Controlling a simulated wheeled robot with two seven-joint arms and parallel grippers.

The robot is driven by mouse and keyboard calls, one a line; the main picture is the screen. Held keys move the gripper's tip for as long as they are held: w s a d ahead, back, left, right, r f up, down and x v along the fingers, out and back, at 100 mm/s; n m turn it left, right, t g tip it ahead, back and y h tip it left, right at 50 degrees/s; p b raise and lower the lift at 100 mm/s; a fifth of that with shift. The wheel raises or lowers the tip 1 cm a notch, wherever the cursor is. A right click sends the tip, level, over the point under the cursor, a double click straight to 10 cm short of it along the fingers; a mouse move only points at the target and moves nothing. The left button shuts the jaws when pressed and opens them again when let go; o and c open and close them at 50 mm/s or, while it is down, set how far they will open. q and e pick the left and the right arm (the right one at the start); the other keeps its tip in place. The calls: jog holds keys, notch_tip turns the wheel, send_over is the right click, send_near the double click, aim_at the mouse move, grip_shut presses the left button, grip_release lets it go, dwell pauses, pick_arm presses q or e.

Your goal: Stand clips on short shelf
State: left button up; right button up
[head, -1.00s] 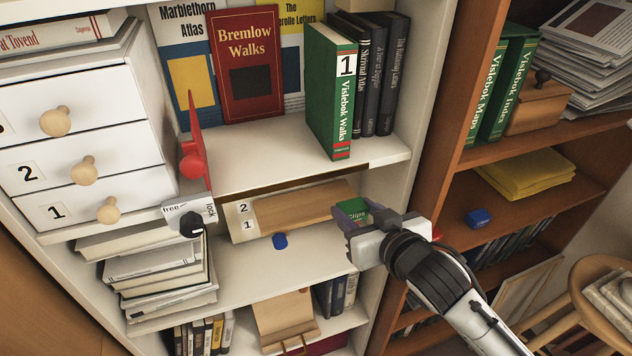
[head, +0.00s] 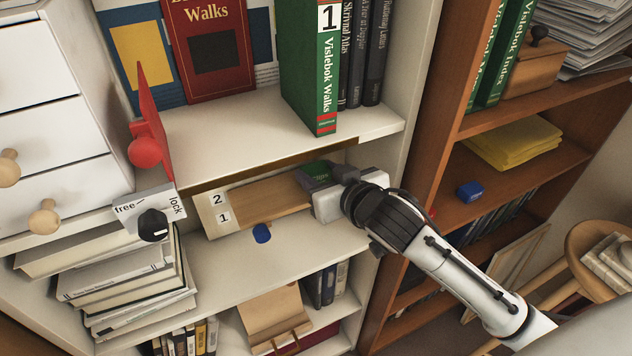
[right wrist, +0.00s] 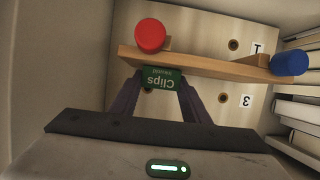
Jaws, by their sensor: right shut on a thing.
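My right gripper (head: 318,174) is shut on the green clips box (head: 315,170). It reaches into the middle bay of the white bookcase, at the right end of a wooden board (head: 265,195). In the right wrist view the upside-down "Clips" label (right wrist: 162,78) shows between my fingers (right wrist: 156,98). The box overlaps the edge of the narrow wooden board (right wrist: 205,64) there; I cannot tell whether they touch. The pale panel (right wrist: 205,35) behind has holes and number labels. My left gripper is not in view.
A red knob (right wrist: 150,35) and a blue knob (right wrist: 290,62) sit by the board's ends. A free/lock dial (head: 153,224) and red lever (head: 147,150) are at the left. The bookcase shelf (head: 360,127) with the green book (head: 325,80) overhangs my gripper.

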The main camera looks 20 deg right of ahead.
jog(key=shift+r, duration=0.1)
jog(key=shift+f, duration=0.2)
jog(key=o, duration=1)
jog(key=shift+o, duration=0.2)
